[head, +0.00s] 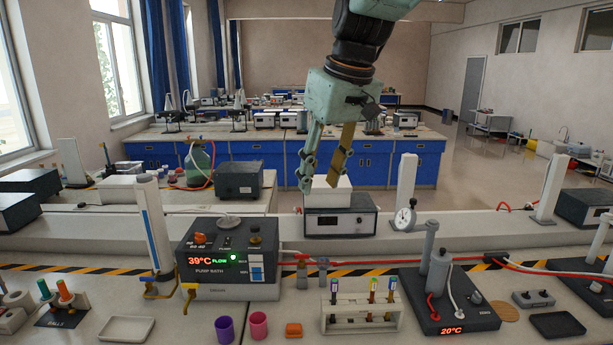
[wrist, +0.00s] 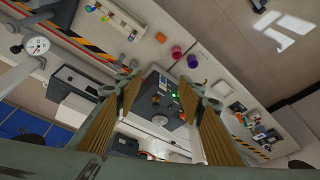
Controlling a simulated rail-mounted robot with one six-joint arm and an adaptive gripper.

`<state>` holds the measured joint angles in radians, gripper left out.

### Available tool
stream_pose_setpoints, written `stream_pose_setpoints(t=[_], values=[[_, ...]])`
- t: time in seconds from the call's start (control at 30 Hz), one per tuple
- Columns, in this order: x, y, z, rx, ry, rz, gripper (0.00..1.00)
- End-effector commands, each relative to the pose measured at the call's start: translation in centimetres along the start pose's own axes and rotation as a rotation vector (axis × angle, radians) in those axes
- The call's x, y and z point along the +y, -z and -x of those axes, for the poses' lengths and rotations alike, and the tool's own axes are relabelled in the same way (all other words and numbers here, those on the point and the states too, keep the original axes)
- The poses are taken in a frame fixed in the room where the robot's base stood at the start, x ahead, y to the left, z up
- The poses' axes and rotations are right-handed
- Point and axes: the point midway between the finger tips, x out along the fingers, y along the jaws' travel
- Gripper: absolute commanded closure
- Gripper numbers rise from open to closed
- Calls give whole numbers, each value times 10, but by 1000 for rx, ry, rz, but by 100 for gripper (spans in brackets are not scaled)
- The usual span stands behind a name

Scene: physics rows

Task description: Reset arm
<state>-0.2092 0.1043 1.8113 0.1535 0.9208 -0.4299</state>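My gripper (head: 322,184) hangs from the top centre of the head view, above the back of the bench and in front of a white-topped device. Its two fingers are apart with nothing between them. In the wrist view my gripper (wrist: 158,110) shows its ribbed finger pads spread wide. The pump bath (wrist: 160,95) shows in the gap beyond them, well away from the fingers.
The pump bath (head: 228,262) reads 39°C on the bench. A white rack (head: 362,318) with several tubes, a purple cup (head: 225,329), a pink cup (head: 258,325) and a 20°C unit (head: 448,298) stand nearby. A dial gauge (head: 404,219) stands behind. A white tray (head: 126,329) is empty.

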Motion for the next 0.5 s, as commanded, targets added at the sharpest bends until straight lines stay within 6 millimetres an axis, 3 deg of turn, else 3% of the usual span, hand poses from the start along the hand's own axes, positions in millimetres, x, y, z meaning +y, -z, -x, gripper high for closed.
stream_pose_setpoints(t=[0.5], values=[[-2,-109,36,-1,-47,-128,64]])
